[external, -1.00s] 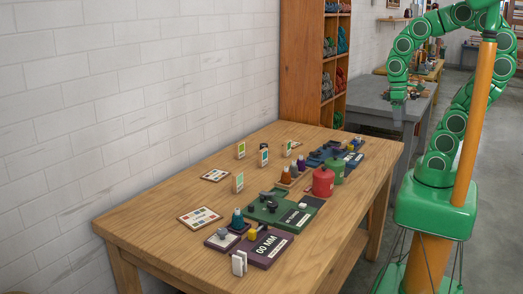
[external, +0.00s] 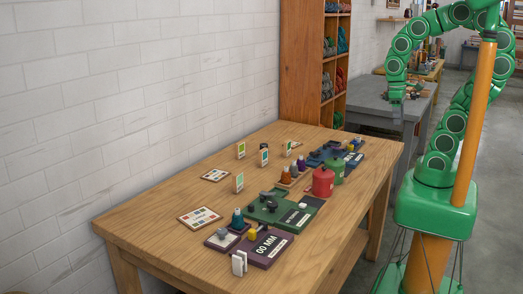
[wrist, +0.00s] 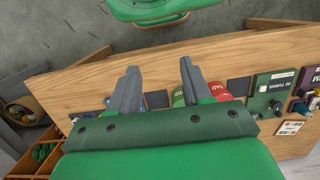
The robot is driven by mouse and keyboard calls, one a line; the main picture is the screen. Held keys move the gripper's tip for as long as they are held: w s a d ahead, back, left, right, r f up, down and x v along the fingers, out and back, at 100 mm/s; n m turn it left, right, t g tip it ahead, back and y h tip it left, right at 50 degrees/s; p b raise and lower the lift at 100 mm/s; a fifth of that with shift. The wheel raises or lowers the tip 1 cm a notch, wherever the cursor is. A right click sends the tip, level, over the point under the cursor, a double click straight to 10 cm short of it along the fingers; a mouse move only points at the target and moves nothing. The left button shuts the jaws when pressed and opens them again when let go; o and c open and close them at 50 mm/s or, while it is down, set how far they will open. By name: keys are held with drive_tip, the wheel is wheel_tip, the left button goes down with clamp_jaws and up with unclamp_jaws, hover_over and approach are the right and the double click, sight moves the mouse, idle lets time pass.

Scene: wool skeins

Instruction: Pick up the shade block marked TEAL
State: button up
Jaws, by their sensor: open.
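Several small upright blocks with coloured faces stand on the wooden table in the external view. One has a green-teal face (external: 238,183), one a teal-green face (external: 264,157), one a yellow-green face (external: 241,150), and another (external: 287,147) stands farther back. Their lettering is too small to read, so I cannot tell which says TEAL. My gripper (external: 397,98) hangs high, well to the right of these blocks. In the wrist view my gripper (wrist: 160,68) is open and empty, its two grey fingers apart above the table's edge. No such block is clearly identifiable there.
The wooden table (external: 150,215) carries purple, green and blue boards with pegs, a red canister (external: 323,182) and a green canister (external: 338,172). A white block (external: 239,262) stands near the front edge. Flat colour cards (external: 199,217) lie at left. The left tabletop is clear.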

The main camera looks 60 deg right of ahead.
drive_tip(key=w+a+f+m+g+y, duration=0.1)
drive_tip(key=w+a+m+y, duration=0.25)
drive_tip(key=w, duration=0.75)
drive_tip(key=w+a+m+y, duration=0.2)
drive_tip(key=w+a, duration=0.2)
drive_tip(key=w, duration=0.7)
drive_tip(key=w+a+f+m+g+y, duration=0.1)
drive_tip(key=w+a+m+y, duration=0.15)
drive_tip(key=w, duration=0.85)
drive_tip(key=w+d+f+m+t+y, duration=0.15)
drive_tip(key=w+f, duration=0.25)
drive_tip(key=w, duration=0.4)
drive_tip(key=w+d+f+m+y, duration=0.1)
drive_tip(key=w+f+m+y, duration=0.15)
drive_tip(key=w+f, duration=0.35)
drive_tip(key=m+t+y, duration=0.1)
drive_tip(key=m+t, duration=0.1)
drive_tip(key=m, duration=0.3)
approach(260, 158)
drive_tip(key=shift+w+a+f, duration=0.15)
drive_tip(key=shift+a+f, duration=0.05)
drive_tip(key=shift+a, duration=0.25)
drive_tip(key=shift+a+f+m, duration=0.2)
drive_tip(key=shift+m, duration=0.1)
drive_tip(key=shift+x, duration=3.6)
drive_tip(key=shift+c, duration=0.2)
clamp_jaws()
